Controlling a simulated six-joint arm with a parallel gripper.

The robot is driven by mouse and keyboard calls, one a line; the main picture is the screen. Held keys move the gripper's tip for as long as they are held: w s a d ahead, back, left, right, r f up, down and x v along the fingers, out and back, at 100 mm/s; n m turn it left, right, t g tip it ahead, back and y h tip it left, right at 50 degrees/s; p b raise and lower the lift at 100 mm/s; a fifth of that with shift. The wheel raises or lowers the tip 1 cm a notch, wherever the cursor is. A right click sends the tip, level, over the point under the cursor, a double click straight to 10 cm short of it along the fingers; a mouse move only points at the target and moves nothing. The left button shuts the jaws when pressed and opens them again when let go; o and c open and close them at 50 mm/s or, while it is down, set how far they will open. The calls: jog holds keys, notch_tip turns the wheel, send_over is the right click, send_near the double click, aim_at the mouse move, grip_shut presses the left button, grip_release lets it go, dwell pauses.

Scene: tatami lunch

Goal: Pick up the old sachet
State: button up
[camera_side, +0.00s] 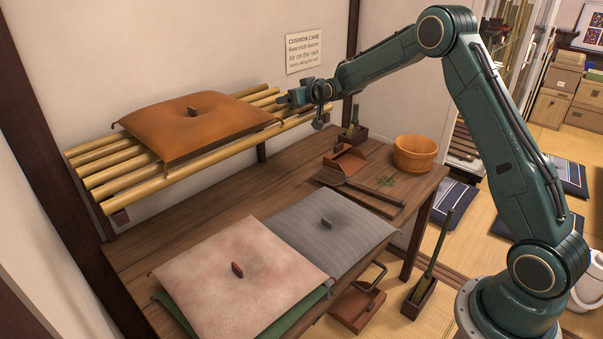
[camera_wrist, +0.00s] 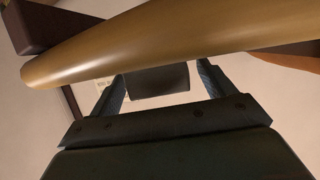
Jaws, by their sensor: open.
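No sachet can be made out for certain in either view. My gripper (camera_side: 285,98) is at the right end of the bamboo rack (camera_side: 108,205), close to the pole ends. In the wrist view my gripper (camera_wrist: 158,82) has its two fingers apart. A dark, block-like piece (camera_wrist: 155,80) shows between the fingers; I cannot tell whether it is the sachet or touches them. A bamboo pole (camera_wrist: 140,48) crosses in front of the fingers and hides part of the space there. An orange-brown cushion (camera_side: 205,127) lies on the rack, left of my gripper.
A pink cushion (camera_side: 225,280) and a grey cushion (camera_side: 325,245) lie on the wooden table (camera_side: 180,222). A sign (camera_side: 306,53) hangs on the wall above.

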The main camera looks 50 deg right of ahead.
jog(key=c, duration=1.1)
jog(key=shift+o, duration=0.2)
jog(key=shift+r, duration=0.15)
notch_tip(320, 180, up, 20)
dwell(0.5)
